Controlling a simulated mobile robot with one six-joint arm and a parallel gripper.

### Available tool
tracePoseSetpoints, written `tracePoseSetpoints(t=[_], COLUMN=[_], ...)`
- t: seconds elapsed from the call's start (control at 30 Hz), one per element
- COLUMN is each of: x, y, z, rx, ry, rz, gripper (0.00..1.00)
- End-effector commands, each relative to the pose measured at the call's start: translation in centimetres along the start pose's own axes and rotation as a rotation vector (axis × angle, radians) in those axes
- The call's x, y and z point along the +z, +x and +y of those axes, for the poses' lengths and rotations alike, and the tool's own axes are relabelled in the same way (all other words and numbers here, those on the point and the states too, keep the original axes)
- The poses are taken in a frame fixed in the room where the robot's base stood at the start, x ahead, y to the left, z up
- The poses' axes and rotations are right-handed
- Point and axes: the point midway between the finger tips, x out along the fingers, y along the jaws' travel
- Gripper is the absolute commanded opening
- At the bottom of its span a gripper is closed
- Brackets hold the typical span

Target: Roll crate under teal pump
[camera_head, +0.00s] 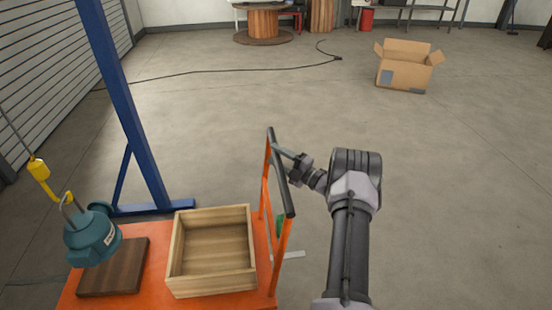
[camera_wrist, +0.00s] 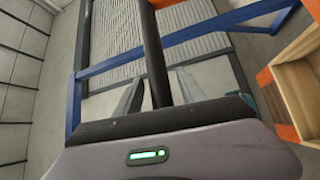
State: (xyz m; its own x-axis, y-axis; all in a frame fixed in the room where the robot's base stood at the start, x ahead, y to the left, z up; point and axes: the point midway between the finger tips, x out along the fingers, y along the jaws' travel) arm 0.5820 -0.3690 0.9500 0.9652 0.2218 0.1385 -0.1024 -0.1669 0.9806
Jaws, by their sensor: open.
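The crate (camera_head: 174,250) is an open wooden box on the right part of an orange cart (camera_head: 245,297). The teal pump (camera_head: 92,238) hangs from a hook at the left, over or just above a dark wooden board (camera_head: 112,275) on the cart; I cannot tell whether it touches. The cart's black handle bar (camera_head: 284,182) stands at its right end. My gripper (camera_head: 275,148) is open at the far end of this bar. In the wrist view the bar (camera_wrist: 154,45) runs between my two fingers (camera_wrist: 160,92). The crate's edge (camera_wrist: 297,92) shows at the right.
A blue gantry leg (camera_head: 120,90) with a floor foot (camera_head: 155,208) stands just beyond the cart. A yellow hoist hook (camera_head: 38,170) holds the pump. A cardboard box (camera_head: 405,75) and a black cable (camera_head: 215,71) lie far off. The floor right of the cart is clear.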

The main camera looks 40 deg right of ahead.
Motion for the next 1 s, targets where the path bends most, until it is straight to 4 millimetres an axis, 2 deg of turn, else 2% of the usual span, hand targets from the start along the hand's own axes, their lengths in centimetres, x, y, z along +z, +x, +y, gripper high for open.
tracePoseSetpoints(t=[0.27,0.5,1.0], x=[0.01,0.00,0.00], y=[0.25,0.23,0.22], z=[0.04,0.03,0.02], rx=[0.000,0.000,-0.001], ry=[0.000,0.000,0.000], rz=[0.000,0.000,0.000], gripper=[0.47,0.02,0.00])
